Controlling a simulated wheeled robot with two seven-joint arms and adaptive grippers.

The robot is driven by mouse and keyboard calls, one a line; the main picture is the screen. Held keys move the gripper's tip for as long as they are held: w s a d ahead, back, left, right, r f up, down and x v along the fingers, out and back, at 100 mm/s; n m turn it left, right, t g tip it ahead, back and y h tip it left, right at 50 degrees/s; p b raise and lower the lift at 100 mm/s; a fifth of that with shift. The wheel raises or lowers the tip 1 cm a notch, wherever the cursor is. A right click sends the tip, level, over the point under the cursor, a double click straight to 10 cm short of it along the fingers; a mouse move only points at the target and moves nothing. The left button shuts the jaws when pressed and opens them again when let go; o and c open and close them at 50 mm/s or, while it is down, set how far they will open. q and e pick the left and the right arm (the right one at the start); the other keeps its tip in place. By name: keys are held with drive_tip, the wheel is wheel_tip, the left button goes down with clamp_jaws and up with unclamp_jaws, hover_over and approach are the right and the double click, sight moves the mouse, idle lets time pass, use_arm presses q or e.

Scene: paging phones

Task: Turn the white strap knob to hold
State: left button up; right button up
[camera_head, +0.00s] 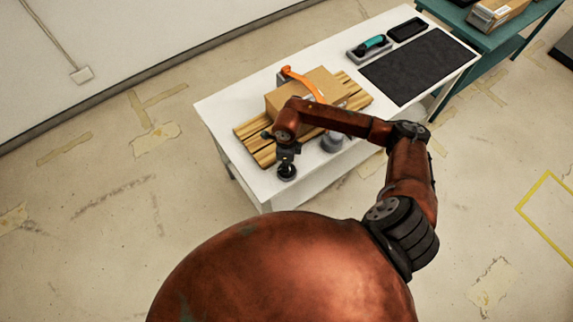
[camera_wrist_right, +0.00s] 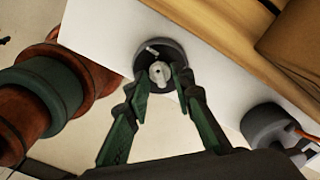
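The white strap knob (camera_wrist_right: 159,72) sits in the middle of a dark round dial (camera_wrist_right: 173,52) near the table's edge. A small white mark (camera_wrist_right: 151,48) shows on the dial above it. My right gripper (camera_wrist_right: 161,76) is open, with its dark green fingertips on either side of the knob. I cannot tell whether they touch it. In the head view my right gripper (camera_head: 287,164) points down at the dial (camera_head: 287,174), which it partly hides. My left gripper is not in view.
A cardboard box (camera_head: 325,84) stands on a wooden pallet (camera_head: 251,131) on the white table (camera_head: 222,104), under an orange strap (camera_head: 303,82). A second grey round fitting (camera_wrist_right: 266,124) is at the right. A black mat (camera_head: 420,67) and tool trays lie at the table's far end.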

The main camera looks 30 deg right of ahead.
clamp_jaws()
drive_tip(key=shift+m, duration=0.3)
drive_tip(key=m, duration=0.3)
drive_tip(key=shift+m, duration=0.3)
drive_tip(key=m, duration=0.4)
drive_tip(key=shift+r, duration=0.1)
drive_tip(key=m, duration=0.5)
drive_tip(key=m+p, duration=0.1)
drive_tip(key=m, duration=0.3)
drive_tip(key=shift+m, duration=0.4)
drive_tip(key=shift+w, duration=0.1)
